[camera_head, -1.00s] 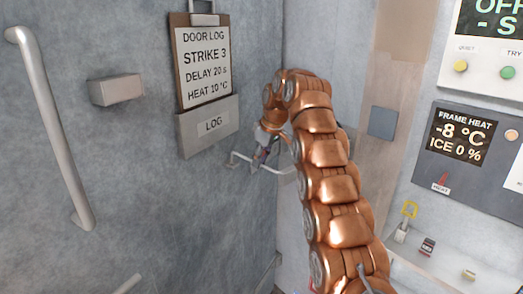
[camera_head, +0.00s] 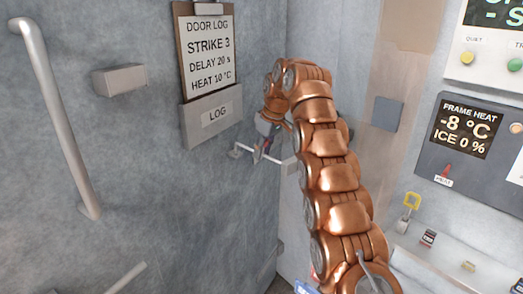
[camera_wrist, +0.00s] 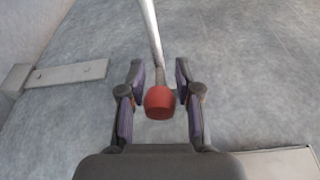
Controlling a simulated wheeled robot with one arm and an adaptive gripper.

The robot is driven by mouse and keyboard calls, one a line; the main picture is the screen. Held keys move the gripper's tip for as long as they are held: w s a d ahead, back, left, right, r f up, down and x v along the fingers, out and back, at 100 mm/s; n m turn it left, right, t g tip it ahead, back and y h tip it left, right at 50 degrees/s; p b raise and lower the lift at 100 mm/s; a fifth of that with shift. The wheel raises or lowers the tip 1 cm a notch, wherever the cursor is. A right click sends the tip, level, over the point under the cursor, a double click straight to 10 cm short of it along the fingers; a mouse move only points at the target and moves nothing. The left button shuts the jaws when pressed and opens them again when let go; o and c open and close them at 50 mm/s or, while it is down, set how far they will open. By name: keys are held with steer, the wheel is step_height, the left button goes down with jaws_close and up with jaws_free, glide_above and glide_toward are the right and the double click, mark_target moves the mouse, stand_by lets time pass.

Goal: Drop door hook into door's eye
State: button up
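The hook is a pale metal rod with a red knob (camera_wrist: 160,101) at its end, seen in the wrist view. My gripper (camera_wrist: 160,92) is open around the knob, with a gap on each side between it and the dark, purple-padded fingers. In the head view my gripper (camera_head: 264,133) is at the corner beside the grey door, by the thin rod (camera_head: 279,161). A small pale metal fitting (camera_head: 238,151) sits on the door left of the gripper. A flat screwed plate (camera_wrist: 68,74) shows at left in the wrist view. An eye opening cannot be made out.
The door carries a long vertical handle (camera_head: 58,120), a grey block (camera_head: 119,79) and a log board (camera_head: 208,55) above the gripper. A frame heat panel (camera_head: 465,140) is on the right wall, above a ledge (camera_head: 450,265) with small items.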

steer(key=shift+f+b, duration=0.1)
steer(key=shift+b, duration=0.5)
steer(key=shift+s+y+b, duration=0.1)
steer(key=shift+y+b, duration=0.2)
steer(key=shift+b, duration=0.15)
